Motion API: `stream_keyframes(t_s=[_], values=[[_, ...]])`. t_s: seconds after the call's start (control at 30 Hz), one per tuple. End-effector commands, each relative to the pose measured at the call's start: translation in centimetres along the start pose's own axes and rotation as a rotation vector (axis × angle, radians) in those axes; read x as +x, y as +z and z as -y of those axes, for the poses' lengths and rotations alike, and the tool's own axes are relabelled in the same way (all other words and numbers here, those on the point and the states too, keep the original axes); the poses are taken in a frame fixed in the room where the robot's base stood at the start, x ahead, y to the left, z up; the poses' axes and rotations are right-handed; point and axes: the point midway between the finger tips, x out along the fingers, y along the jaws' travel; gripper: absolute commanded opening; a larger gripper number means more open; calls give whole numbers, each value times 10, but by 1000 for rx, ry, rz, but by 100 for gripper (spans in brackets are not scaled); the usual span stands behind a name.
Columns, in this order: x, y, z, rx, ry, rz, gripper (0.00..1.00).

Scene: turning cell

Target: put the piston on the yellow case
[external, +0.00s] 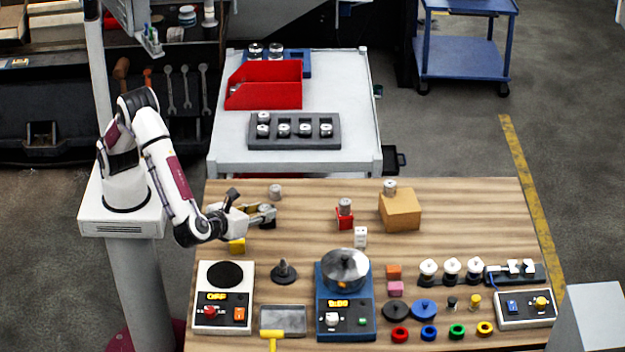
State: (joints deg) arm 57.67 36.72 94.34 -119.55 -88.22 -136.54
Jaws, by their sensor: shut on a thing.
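My gripper (267,215) is at the left of the wooden table, pointing right, with its dark fingers shut on a small metallic piston (263,211) that they mostly hide. The yellow case (237,246) is a small yellow block on the table, below and left of the fingers in the picture and partly covered by my gripper. Another grey metal piston (275,191) shows just beyond the fingertips. A further piston (345,204) stands on the red case (344,219), and one more (390,186) stands on a cardboard box (400,212).
A white case (360,237) stands near the red one. In front are a white scale (223,297), a black-knobbed part (285,271), a blue hotplate with a pot (345,268) and several coloured rings. A trolley (225,160) with a red bin stands behind. The table between gripper and red case is clear.

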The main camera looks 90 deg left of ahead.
Motion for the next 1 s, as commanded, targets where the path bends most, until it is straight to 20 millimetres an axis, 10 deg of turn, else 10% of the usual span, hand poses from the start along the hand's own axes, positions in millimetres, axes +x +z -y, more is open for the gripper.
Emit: stream_keyframes(t_s=[0.43, 1.0], values=[[-42, 11, -57, 76, -146, 4, 1], [-28, 3, -88, 109, -176, 7, 1]])
